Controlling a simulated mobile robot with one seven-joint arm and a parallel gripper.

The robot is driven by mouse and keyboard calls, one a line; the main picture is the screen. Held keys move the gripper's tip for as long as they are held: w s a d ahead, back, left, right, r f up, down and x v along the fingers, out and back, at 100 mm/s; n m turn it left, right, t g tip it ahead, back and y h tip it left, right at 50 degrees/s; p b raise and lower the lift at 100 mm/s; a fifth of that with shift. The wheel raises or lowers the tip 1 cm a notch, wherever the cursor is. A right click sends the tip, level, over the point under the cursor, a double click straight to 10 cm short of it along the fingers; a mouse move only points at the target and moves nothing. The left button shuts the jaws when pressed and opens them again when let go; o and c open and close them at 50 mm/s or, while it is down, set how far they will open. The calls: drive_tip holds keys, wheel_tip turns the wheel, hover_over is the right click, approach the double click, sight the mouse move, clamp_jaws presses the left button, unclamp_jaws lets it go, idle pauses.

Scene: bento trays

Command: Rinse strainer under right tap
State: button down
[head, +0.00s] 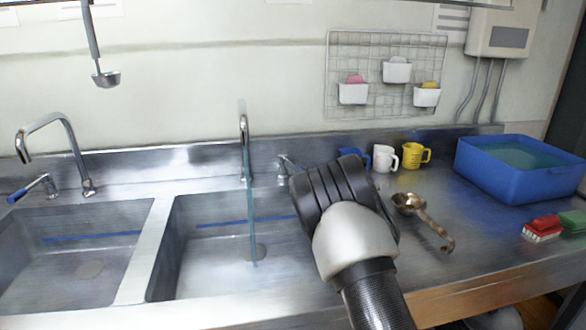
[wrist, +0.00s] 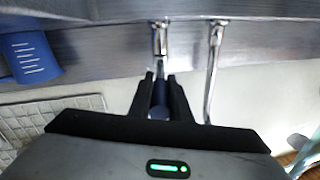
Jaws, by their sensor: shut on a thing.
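The right tap (head: 244,140) stands behind the right basin (head: 205,265), and a thin stream of water (head: 252,215) runs from it into the basin. My gripper (wrist: 163,85) is shut on the dark blue handle of the right tap's lever (wrist: 160,98). The lever's metal base (head: 284,165) also shows in the head view, while its handle and my fingertips are hidden there behind my wrist. The strainer (head: 408,203), a brownish metal bowl with a hooked handle, lies on the counter to the right of my arm, apart from the water.
The left tap (head: 60,125) and left basin (head: 55,255) are at left. A ladle (head: 105,78) hangs above. Blue, white (head: 384,158) and yellow (head: 415,155) mugs stand at the back. A blue tub (head: 520,180) and red and green brushes (head: 543,228) are at right.

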drive_tip(key=c, duration=1.6)
unclamp_jaws()
drive_tip(key=shift+c, duration=0.2)
drive_tip(key=shift+s, duration=0.1)
drive_tip(key=p+v, duration=0.2)
drive_tip(key=v, duration=1.5)
drive_tip(key=shift+s, duration=0.15)
